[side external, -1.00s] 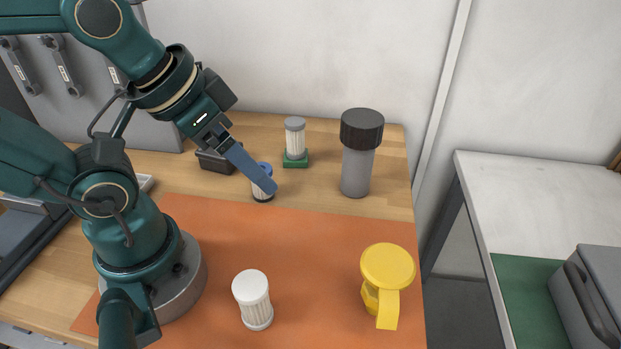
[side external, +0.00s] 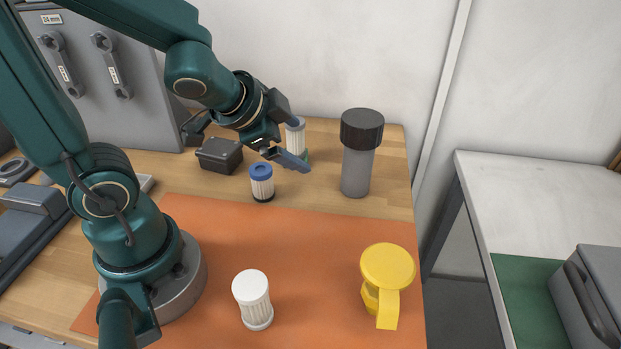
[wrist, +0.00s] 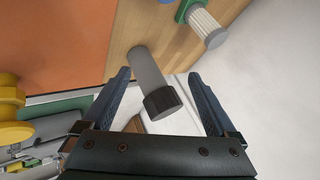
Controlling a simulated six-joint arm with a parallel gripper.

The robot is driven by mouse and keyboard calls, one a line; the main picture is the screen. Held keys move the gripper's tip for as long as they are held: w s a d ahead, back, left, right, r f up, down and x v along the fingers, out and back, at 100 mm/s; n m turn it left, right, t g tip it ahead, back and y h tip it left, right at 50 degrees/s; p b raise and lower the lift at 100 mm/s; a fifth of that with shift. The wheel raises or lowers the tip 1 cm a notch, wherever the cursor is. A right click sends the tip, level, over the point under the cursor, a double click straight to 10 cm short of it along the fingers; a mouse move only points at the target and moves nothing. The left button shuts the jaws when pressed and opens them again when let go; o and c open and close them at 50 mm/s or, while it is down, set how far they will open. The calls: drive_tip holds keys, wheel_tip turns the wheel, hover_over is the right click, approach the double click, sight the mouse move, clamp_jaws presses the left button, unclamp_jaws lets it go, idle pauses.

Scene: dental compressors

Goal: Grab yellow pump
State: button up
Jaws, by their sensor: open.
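The yellow pump (side external: 387,268) stands upright at the right front of the orange mat (side external: 310,265), with a round top and a handle-like part hanging at its front. Part of it shows at the left edge of the wrist view (wrist: 12,112). My gripper (side external: 300,143) is open and empty, raised near the back of the table, far behind and left of the pump. In the wrist view my two blue fingers (wrist: 160,85) are spread wide, with a grey cylinder with a black cap (wrist: 150,80) seen between them, at a distance.
The grey cylinder (side external: 358,165) stands behind the mat, right of my gripper. A blue-topped filter (side external: 262,183), a grey-topped filter (side external: 295,124) and a dark box (side external: 219,155) are near it. A white filter (side external: 253,300) stands on the mat. The mat between white filter and pump is clear.

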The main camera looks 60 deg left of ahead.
sight(378, 297)
drive_tip(key=d+f+m+h, duration=0.2)
drive_tip(key=d+f, duration=0.1)
drive_tip(key=d+f+m+g+h, duration=0.1)
drive_tip(key=d+f+m+h, duration=0.1)
drive_tip(key=d+f+m, duration=0.1)
drive_tip(key=d+f+m+g+h, duration=0.1)
drive_tip(key=d+f+m+h, duration=0.1)
drive_tip(key=d+h, duration=0.1)
drive_tip(key=shift+s+d+f, duration=0.2)
drive_tip(key=shift+d+f, duration=0.2)
drive_tip(key=d+h, duration=0.1)
drive_tip(key=d, duration=0.1)
drive_tip(key=s+d+g+h, duration=0.1)
drive_tip(key=d, duration=0.1)
drive_tip(key=s+d+f+m+h, duration=0.1)
drive_tip(key=d, duration=0.1)
drive_tip(key=shift+s+f+h, duration=0.1)
drive_tip(key=shift+s+h, duration=0.1)
drive_tip(key=shift+h, duration=0.2)
drive_tip(key=d+h, duration=0.2)
drive_tip(key=d, duration=0.1)
drive_tip(key=d+h, duration=0.1)
drive_tip(key=shift+s+d+r, duration=0.15)
drive_tip(key=shift+r, duration=0.25)
drive_tip(key=shift+w+d+r+n+t+h, duration=0.2)
drive_tip(key=shift+w+d+n+t+h, duration=0.15)
drive_tip(key=shift+d+h, duration=0.2)
drive_tip(key=shift+x, duration=2.35)
drive_tip(key=shift+s, duration=0.1)
clamp_jaws()
